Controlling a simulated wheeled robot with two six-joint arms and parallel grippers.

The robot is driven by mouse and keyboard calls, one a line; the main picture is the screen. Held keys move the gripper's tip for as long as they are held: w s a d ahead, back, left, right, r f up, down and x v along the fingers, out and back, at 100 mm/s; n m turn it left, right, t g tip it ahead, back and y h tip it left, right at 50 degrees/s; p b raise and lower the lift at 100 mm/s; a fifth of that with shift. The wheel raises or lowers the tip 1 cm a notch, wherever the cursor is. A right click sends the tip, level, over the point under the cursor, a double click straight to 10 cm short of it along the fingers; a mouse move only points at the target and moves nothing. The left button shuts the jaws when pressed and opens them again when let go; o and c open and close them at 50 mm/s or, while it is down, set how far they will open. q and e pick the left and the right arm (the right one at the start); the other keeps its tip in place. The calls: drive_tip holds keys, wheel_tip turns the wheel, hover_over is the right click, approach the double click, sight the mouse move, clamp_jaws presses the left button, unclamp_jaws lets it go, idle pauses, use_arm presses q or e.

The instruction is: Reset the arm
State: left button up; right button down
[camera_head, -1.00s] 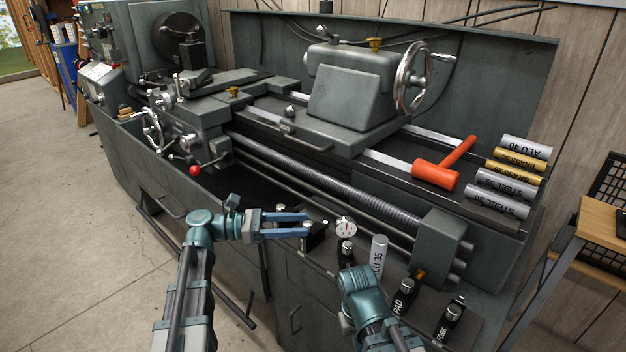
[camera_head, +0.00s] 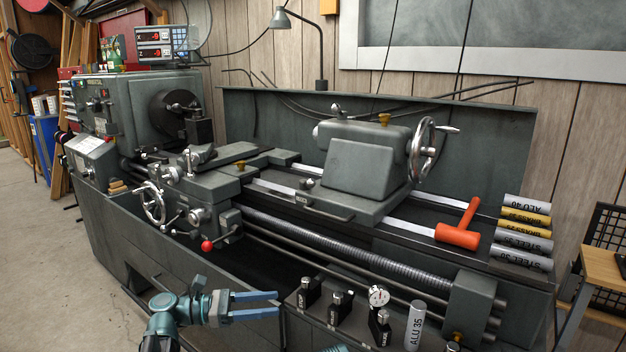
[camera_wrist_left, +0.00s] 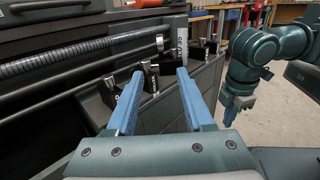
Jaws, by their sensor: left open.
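My left gripper (camera_head: 277,304) is open and empty in the head view, its two blue fingers pointing right in front of the lathe, left of the black tool blocks. It also shows in the left wrist view (camera_wrist_left: 160,73), fingers spread with nothing clamped between them. Black tool blocks lie beyond the fingertips there. My right arm (camera_wrist_left: 262,55) shows at the right of the left wrist view, its blue gripper (camera_wrist_left: 234,106) hanging down. Its fingers are too small and overlapped to tell open from shut.
The lathe bed (camera_head: 300,195) fills the middle. A red mallet (camera_head: 458,236) and labelled bar stock (camera_head: 522,246) lie at its right. Open floor (camera_head: 50,250) is at left.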

use_arm(q)
drive_tip(key=s+d+f+m+g+y, duration=0.2)
drive_tip(key=s+d+f+m+y, duration=0.35)
drive_tip(key=f, duration=0.25)
drive_tip(key=s+d+f+m+g+y, duration=0.2)
drive_tip(key=s+d+f+m+y, duration=0.3)
drive_tip(key=f, duration=0.3)
drive_tip(key=s+a+f+m+y, duration=0.6)
drive_tip(key=m+y, duration=0.2)
drive_tip(key=m, duration=0.4)
wheel_tip(320, 180, up, 30)
drive_tip(key=m+t+p, duration=0.1)
drive_tip(key=p, duration=2.8)
drive_tip(key=shift+w+f, duration=0.2)
drive_tip(key=shift+f, duration=0.05)
use_arm(e)
wheel_tip(320, 180, up, 29)
drive_tip(key=shift+a+r, duration=0.15)
drive_tip(key=shift+a, duration=0.05)
use_arm(q)
drive_tip(key=shift+y, duration=0.25)
